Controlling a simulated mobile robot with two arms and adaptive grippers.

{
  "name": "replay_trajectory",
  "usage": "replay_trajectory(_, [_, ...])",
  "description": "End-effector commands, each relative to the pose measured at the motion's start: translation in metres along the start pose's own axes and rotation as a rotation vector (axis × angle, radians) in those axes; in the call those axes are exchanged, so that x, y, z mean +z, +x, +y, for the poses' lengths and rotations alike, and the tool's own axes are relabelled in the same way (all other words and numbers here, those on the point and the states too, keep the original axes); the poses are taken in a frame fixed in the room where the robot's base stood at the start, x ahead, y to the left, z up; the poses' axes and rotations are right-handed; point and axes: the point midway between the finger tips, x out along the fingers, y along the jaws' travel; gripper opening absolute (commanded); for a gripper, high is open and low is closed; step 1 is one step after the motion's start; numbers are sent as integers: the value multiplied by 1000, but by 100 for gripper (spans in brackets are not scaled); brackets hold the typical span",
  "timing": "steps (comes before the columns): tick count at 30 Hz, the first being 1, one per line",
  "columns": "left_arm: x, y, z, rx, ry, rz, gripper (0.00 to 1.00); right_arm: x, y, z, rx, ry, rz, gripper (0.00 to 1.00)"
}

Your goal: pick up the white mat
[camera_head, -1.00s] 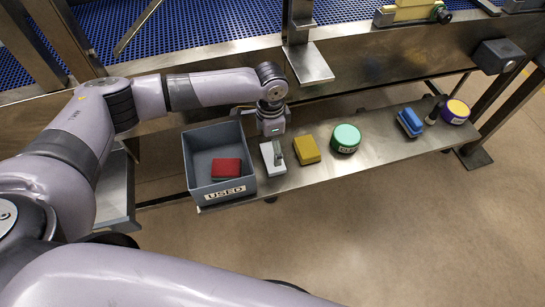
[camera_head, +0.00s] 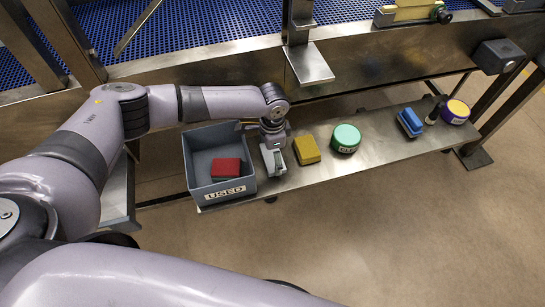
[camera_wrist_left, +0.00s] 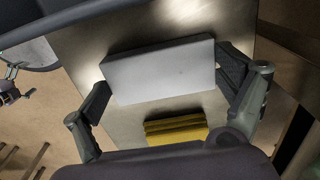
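The white mat (camera_head: 267,161) lies on the steel shelf, between the grey bin and the yellow block, and is partly hidden by my left gripper in the head view. In the left wrist view the white mat (camera_wrist_left: 160,72) is a pale flat slab across the middle. My left gripper (camera_head: 274,157) is over it, fingers pointing down. In the left wrist view the two dark fingers of the left gripper (camera_wrist_left: 165,78) stand apart, one at each short end of the mat. They are close to its ends; contact is unclear. My right gripper is out of view.
The grey bin (camera_head: 221,191) marked USED holds a red block (camera_head: 226,168). The yellow block (camera_head: 306,150) is close on the right. Farther right on the shelf (camera_head: 380,150) are a green round tub (camera_head: 346,138), a blue block (camera_head: 410,122) and a purple-and-yellow tub (camera_head: 455,111). A steel bracket (camera_head: 308,62) hangs above.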

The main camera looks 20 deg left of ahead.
Motion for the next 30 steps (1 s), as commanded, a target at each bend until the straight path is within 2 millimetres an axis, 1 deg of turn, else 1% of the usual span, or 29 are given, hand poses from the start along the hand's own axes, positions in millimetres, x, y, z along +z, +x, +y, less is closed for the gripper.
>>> replay_trajectory(1, [0, 0, 0, 0, 0, 0, 83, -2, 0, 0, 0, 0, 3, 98])
replay_trajectory(8, [0, 0, 0, 0, 0, 0, 68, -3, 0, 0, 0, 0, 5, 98])
replay_trajectory(14, [0, -1, 0, 0, 0, 0, 68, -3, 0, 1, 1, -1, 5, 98])
replay_trajectory(17, [0, -6, 0, 0, 0, 2, 68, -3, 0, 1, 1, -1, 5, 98])
replay_trajectory(20, [0, -20, -1, -1, 0, 3, 68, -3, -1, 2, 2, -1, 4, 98])
replay_trajectory(27, [-1, -69, -1, -2, 0, 4, 68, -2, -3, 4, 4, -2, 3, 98])
replay_trajectory(30, [0, -85, 0, -1, 0, 2, 68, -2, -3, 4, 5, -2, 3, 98])
